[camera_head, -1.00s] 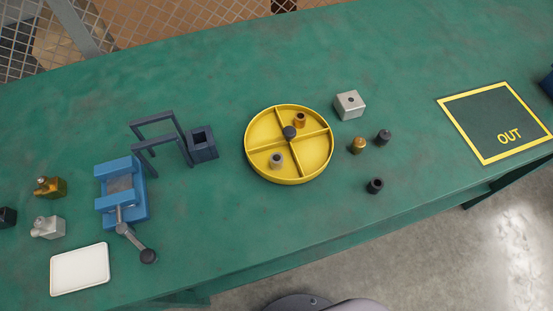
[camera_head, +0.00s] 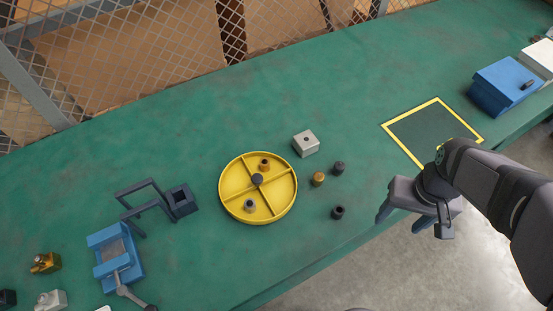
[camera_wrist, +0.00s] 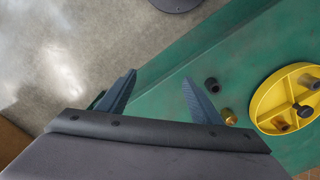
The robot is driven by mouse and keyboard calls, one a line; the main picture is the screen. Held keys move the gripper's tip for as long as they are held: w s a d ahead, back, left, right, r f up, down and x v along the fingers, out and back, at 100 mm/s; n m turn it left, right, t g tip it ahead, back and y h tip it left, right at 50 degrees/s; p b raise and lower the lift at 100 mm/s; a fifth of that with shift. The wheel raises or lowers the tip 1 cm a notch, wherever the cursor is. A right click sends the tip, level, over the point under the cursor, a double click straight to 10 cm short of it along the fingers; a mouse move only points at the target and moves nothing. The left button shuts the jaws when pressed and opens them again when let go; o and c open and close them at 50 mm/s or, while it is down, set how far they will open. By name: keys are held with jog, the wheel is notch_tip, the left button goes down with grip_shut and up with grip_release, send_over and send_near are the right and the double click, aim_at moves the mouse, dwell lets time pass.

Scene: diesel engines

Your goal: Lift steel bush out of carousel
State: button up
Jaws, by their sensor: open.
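The yellow carousel (camera_head: 222,198) stands mid-bench, divided by a cross with a dark centre knob (camera_head: 257,179). The grey steel bush (camera_head: 249,205) stands upright in its near compartment. A copper-coloured bush (camera_head: 264,165) stands in the far compartment. My gripper (camera_head: 402,222) is open and empty at the bench's front edge, well right of the carousel. In the wrist view, the open fingers (camera_wrist: 160,80) have nothing between them. The carousel (camera_wrist: 257,98) shows there at the right, partly cut off, with bushes inside.
Right of the carousel stand a pale block (camera_head: 306,143), a brass cylinder (camera_head: 318,179), a dark cylinder (camera_head: 338,167) and a black bush (camera_head: 338,212). A dark socket block (camera_head: 181,200) and blue vise (camera_head: 116,257) are at left. The yellow-edged square (camera_head: 430,130) is empty.

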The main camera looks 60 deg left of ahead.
jog(key=s+a+r+n+p, duration=0.2)
jog(key=s+a, duration=0.3)
jog(key=a, duration=0.2)
jog(key=s+a+r+n+p, duration=0.3)
jog(key=s+a, duration=0.2)
jog(key=a, duration=0.2)
jog(key=s+a+n+p, duration=0.2)
jog(key=s+a, duration=0.2)
jog(key=s, duration=0.4)
jog(key=s+a+r+n+p, duration=0.1)
jog(key=s+a+n+p, duration=0.1)
jog(key=s+a, duration=0.3)
jog(key=s, duration=0.3)
jog(key=shift+s+r, duration=0.2)
jog(key=shift+s, duration=0.2)
jog(key=shift+f, duration=0.1)
jog(key=b, duration=0.5)
send_over(250, 203)
notch_tip(250, 203, down, 6)
jog(key=shift+f, duration=0.1)
jog(key=shift+f+b, duration=1.2)
jog(key=shift+f, duration=1.05)
jog(key=shift+c, duration=0.3)
